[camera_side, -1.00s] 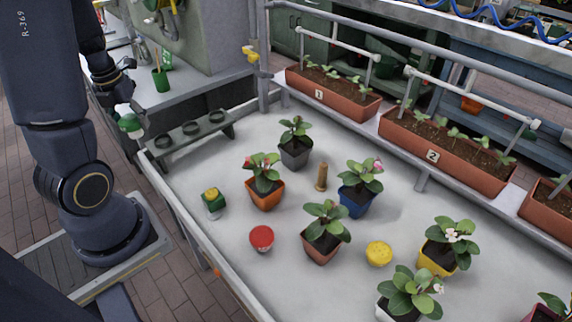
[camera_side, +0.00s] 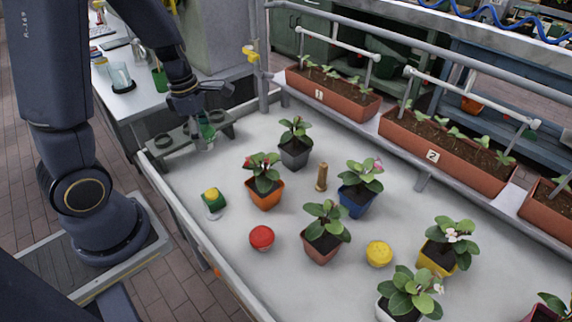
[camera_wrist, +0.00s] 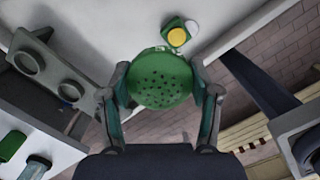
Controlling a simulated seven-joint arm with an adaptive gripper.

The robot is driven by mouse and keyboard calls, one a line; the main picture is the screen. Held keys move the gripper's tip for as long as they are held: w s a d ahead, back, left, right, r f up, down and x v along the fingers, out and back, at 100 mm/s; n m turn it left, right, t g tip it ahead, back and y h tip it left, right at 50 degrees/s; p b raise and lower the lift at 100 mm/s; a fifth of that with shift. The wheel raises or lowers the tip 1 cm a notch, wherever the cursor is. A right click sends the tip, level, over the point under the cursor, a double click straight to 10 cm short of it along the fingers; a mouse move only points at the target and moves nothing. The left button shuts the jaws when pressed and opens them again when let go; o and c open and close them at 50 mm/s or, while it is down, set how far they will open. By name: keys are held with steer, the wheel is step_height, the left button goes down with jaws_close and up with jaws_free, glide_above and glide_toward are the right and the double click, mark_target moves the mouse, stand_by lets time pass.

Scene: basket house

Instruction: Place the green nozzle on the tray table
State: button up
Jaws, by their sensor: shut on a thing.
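The green nozzle (camera_wrist: 160,78) shows its round, perforated face in the wrist view, between the two fingers of my gripper (camera_wrist: 162,100). My gripper (camera_side: 203,118) is shut on it. In the side view the green nozzle (camera_side: 206,130) is partly hidden by the fingers and hangs near the right end of the ring rack. The tray table (camera_side: 290,215) is the wide white surface with a raised rim, and it holds several potted plants. The nozzle is at its back left corner. I cannot tell its exact height above the surface.
The grey ring rack (camera_side: 178,140) stands at the tray's back left edge. A green piece with a yellow top (camera_side: 212,199), a red round piece (camera_side: 261,237) and a yellow round piece (camera_side: 379,253) lie on the tray. An orange pot (camera_side: 265,193) stands nearby. Bare surface lies between them.

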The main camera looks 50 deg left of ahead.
steer(key=w+d+f+m+g, duration=0.1)
steer(key=d+f+m, duration=0.1)
steer(key=d+m, duration=0.6)
steer(key=w+d+f+m, duration=0.1)
steer(key=d+m, duration=0.2)
steer(key=d, duration=0.9)
steer(key=s+d+f+m+g, duration=0.1)
steer(key=s+d+m, duration=0.3)
steer(key=s+d, duration=0.3)
steer(key=s+d+f+m, duration=0.2)
steer(key=s+d+m, duration=0.2)
steer(key=d, duration=0.5)
steer(key=w+d+f, duration=0.2)
steer(key=w+f, duration=0.1)
steer(key=w+d+f, duration=0.5)
steer(key=w+f, duration=0.1)
steer(key=shift+w+d, duration=0.4)
steer(key=shift+w+d+f, duration=0.1)
steer(key=shift+w+f, duration=0.05)
steer(key=shift+w+d+f, duration=0.1)
steer(key=shift+w+f, duration=0.05)
steer(key=shift+f, duration=1.55)
steer(key=shift+f, duration=0.1)
